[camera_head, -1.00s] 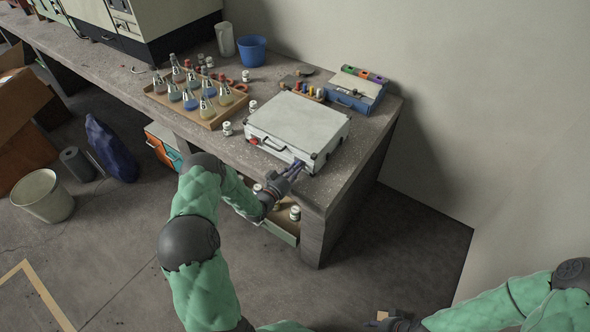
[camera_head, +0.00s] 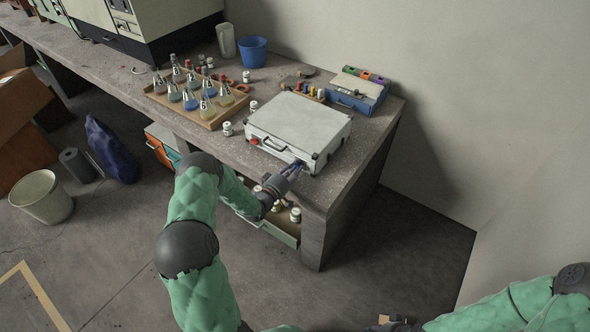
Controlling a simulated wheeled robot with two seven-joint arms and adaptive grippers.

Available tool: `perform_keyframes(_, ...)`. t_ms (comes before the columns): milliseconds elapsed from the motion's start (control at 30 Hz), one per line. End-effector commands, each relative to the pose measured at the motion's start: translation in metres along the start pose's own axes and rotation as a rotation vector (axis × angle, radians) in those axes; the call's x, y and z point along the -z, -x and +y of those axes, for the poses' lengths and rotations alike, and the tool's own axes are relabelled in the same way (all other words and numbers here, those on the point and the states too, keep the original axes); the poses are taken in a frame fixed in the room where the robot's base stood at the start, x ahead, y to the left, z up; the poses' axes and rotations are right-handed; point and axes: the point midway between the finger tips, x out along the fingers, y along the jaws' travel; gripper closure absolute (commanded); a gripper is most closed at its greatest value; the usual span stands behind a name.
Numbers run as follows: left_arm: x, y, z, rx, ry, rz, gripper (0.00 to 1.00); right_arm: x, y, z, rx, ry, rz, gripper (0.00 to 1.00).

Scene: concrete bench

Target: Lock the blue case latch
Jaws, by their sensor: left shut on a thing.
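A closed silver-white case (camera_head: 300,122) lies on the bench, its front side facing me. A red latch (camera_head: 253,141) sits at the left of its front, and a dark handle (camera_head: 274,146) is in the middle. My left gripper (camera_head: 298,164) is at the right part of the case's front, shut on the blue latch there. The fingers cover most of that latch, so its exact position is hidden. My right gripper (camera_head: 398,325) is low at the bottom edge, partly cut off, well away from the case; its jaws are too unclear to tell.
A wooden tray of flasks (camera_head: 208,124) stands left of the case. A blue box (camera_head: 357,93) is behind right, and a blue cup (camera_head: 252,51) at the back. An open drawer with small jars (camera_head: 283,234) juts out below my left gripper. The bench's right edge is close.

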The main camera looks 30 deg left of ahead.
Motion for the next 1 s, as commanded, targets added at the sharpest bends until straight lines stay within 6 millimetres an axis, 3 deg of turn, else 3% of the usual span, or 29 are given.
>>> perform_keyframes(500, 0.0017, 0.0002, -0.0028, 0.001, 0.432, 0.001, 1.00, 0.0001, -0.0025, 0.0009, 0.000, 0.000, 0.000, 0.56)
perform_keyframes(1000, 0.0020, 0.0002, -0.0037, 0.001, 0.596, 0.001, 1.00, 0.0001, -0.0028, 0.0010, 0.000, 0.000, 0.000, 0.56)
